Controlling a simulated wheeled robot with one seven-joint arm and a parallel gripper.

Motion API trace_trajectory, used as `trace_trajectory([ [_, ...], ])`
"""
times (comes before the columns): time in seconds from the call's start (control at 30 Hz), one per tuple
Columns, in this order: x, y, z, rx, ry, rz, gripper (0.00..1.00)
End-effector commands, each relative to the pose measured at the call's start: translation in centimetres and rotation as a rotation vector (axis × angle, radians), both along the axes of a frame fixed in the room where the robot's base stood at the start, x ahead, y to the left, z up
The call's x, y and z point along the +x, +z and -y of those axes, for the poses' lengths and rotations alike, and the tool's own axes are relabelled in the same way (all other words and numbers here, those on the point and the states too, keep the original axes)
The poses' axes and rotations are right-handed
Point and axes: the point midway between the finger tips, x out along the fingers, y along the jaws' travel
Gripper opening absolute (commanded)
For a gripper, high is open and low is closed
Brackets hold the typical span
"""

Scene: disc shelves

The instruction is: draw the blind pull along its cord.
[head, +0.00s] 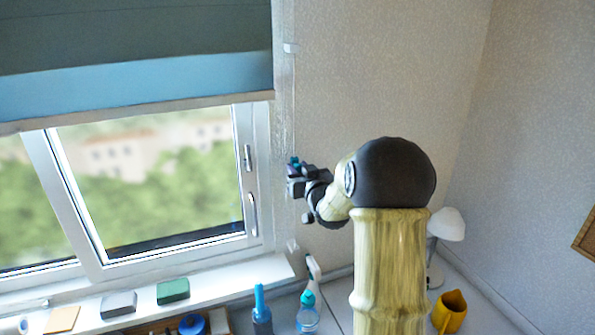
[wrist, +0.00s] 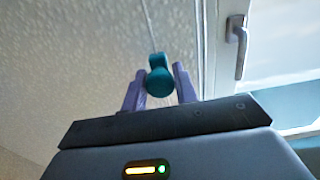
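The teal blind pull (wrist: 159,78) sits between the two purple fingers of my gripper (wrist: 160,82) in the wrist view, with a finger against each side. My gripper appears shut on it. In the head view, a bit of teal shows at the tip of my gripper (head: 294,168), beside the window frame's right edge. The thin cord (head: 293,100) runs down the wall right of the window, and part of it shows in the wrist view (wrist: 147,22). The blue-grey blind (head: 140,75) covers the upper part of the window.
A white sill (head: 235,280) below carries a green block (head: 173,291) and a grey block (head: 118,303). Bottles (head: 308,312), a yellow mug (head: 449,312) and a white lamp (head: 447,225) stand lower down. A window handle (head: 252,214) is left of my gripper. The wall above is clear.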

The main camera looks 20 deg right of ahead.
Motion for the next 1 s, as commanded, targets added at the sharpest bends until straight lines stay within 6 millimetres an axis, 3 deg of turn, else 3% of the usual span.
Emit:
trace_trajectory([
  [0.03,0.0,0.1,0.0,0.000,0.000,0.003,0.38],
  [0.1,0.0,0.1,0.0,0.000,0.000,0.002,0.48],
  [0.53,-0.8,-0.2,-0.1,-0.001,0.001,-0.001,0.48],
  [1.0,-8.3,-0.3,0.0,-0.002,-0.001,0.001,0.48],
])
